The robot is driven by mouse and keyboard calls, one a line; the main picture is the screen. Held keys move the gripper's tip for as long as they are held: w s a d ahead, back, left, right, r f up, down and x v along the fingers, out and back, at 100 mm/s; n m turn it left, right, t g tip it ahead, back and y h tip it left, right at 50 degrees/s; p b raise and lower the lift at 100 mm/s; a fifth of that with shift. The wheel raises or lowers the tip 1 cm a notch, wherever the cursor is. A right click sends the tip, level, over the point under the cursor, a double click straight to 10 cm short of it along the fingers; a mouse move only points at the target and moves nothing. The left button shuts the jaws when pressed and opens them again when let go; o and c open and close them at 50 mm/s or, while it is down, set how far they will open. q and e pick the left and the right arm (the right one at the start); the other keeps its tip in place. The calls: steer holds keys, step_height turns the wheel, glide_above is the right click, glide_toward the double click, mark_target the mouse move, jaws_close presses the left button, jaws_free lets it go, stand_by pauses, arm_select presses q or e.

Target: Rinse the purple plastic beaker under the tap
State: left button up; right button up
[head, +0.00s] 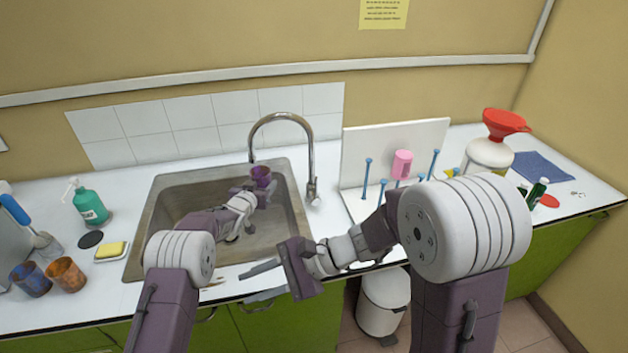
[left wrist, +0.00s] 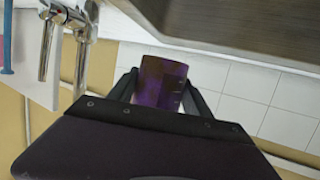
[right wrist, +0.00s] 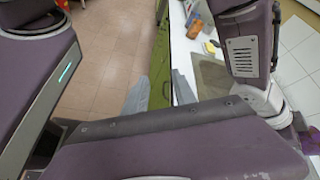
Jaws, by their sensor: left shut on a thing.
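The purple plastic beaker (head: 261,175) is in the jaws of my left gripper (head: 262,186), over the back part of the sink (head: 148,241). It looks roughly upright in the head view. In the left wrist view the beaker (left wrist: 158,82) sits between both fingers. I see no water running. My right gripper (head: 262,281) is open and empty, low by the counter's front edge; its spread fingers show in the right wrist view (right wrist: 160,92).
Blue and orange stained beakers (head: 66,275), a yellow sponge (head: 110,250) and a green soap bottle (head: 90,205) stand left of the sink. A drying rack (head: 350,190) with blue pegs and a pink beaker (head: 402,164) stands right. A jug with a red funnel (head: 505,123) is beyond.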

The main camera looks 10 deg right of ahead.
mark_target(317, 180)
steer(key=w+d+r+m+t, duration=0.35)
steer(key=w+m+t, duration=0.25)
steer(key=w, duration=0.4)
steer(key=w+d+r+m+t, duration=0.3)
steer(key=w+d+m+t, duration=0.3)
steer(key=w, duration=0.3)
steer(key=w+d+f+m+t+h, duration=0.2)
steer(key=w+d+f+m+h, duration=0.1)
steer(key=d+f+m+h, duration=0.25)
steer(key=w+d+f+m+t+h, duration=0.2)
steer(key=w+d+f+m+h, duration=0.15)
steer(key=d+f, duration=0.4)
steer(key=x, duration=0.7)
steer(key=d+r+x, duration=0.1)
steer(key=x, duration=0.2)
steer(key=shift+w+r, duration=0.1)
steer(key=shift+w, duration=0.4)
jaws_close()
